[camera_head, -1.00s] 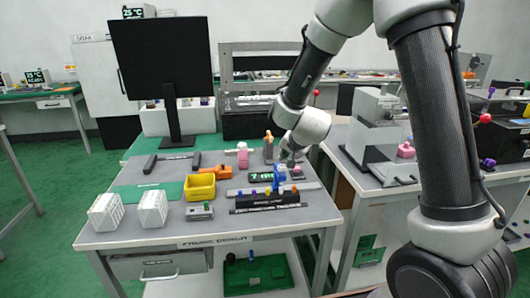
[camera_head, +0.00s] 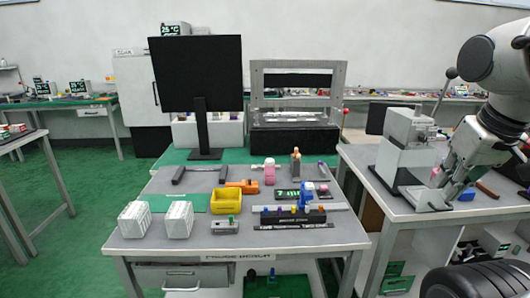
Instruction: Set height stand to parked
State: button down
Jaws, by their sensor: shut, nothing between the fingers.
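No label naming the height stand can be read, so I cannot tell for sure which fixture it is. A grey upright machine (camera_head: 403,150) with a dark base stands on the right bench. A long lever with a dark ball knob (camera_head: 451,73) rises beside it, partly near my arm. My gripper (camera_head: 447,190) is shut and empty, pointing down and left in front of the machine's right side. A pink part (camera_head: 435,177) shows by the fingers; contact cannot be told. On the middle table, a small display (camera_head: 287,195) reads about 7 mm, beside a blue upright piece (camera_head: 304,194).
A narrow gap separates this table from the right bench (camera_head: 368,165). Green floor is open at left.

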aim_at(305, 197)
jog(key=i+j+z, duration=0.15)
jog(key=j, duration=0.2)
jog(key=i+j+z, duration=0.1)
jog(key=j, duration=0.25)
jog(key=i+j+z, duration=0.15)
jog(key=j, duration=0.2)
jog(key=i+j+z, duration=0.1)
jog(key=j, duration=0.3)
jog(key=i, duration=0.05)
